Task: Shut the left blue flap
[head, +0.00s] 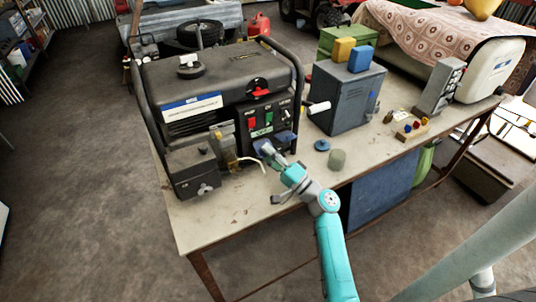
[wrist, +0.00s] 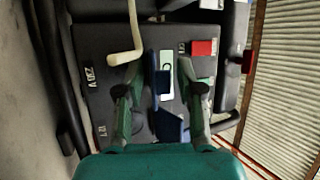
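The generator (head: 205,95) stands on the table, with its control panel facing my arm. The left blue flap (head: 260,146) is low on the panel, partly hidden by my gripper (head: 271,154). In the wrist view, where the panel appears turned sideways, this flap (wrist: 150,72) stands out from the panel, seen nearly edge-on. The right blue flap (wrist: 171,126) is below it in that view and also stands out at an angle. My gripper (wrist: 160,92) is open, its fingers apart on either side of the left flap's area. I cannot tell whether it touches the flap.
A cream bent cable or lever (wrist: 128,52) is close to one finger; it also shows in the head view (head: 247,161). A blue disc (head: 322,145) and a green cylinder (head: 337,159) stand to the right on the table (head: 225,220). A grey cabinet (head: 345,98) is behind them.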

